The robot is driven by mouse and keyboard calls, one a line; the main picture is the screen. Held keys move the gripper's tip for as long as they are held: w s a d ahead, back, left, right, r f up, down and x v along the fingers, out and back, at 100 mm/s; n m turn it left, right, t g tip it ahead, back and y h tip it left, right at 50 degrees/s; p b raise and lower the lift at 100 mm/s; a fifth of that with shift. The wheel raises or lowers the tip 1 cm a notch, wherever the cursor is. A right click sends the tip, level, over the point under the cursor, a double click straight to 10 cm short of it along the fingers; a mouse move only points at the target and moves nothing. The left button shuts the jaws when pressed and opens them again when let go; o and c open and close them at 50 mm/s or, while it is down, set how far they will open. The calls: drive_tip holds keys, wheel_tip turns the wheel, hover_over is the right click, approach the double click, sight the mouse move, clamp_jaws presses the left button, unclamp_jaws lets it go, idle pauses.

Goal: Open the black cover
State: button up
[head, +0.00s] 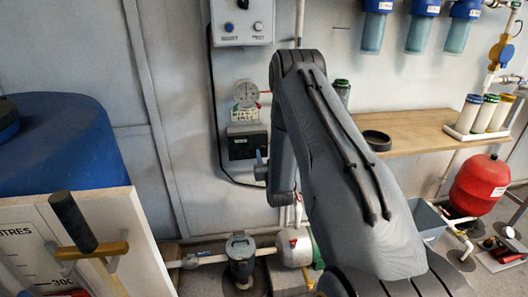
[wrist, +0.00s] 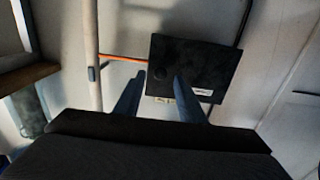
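The black cover (head: 243,146) is on a small box on the wall below a round gauge, in the middle of the head view. In the head view my gripper (head: 261,165) is just right of the box, partly hidden by my arm. I cannot tell whether it touches the cover.
A round gauge (head: 245,91) and a grey control box (head: 242,21) are on the wall above. A wooden shelf (head: 415,132) with a black ring is at right. A blue tank (head: 65,145) stands at left. Pipes and a pump (head: 241,258) are below.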

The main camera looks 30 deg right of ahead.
sight(263, 149)
drive_tip(key=shift+x, duration=1.6)
clamp_jaws()
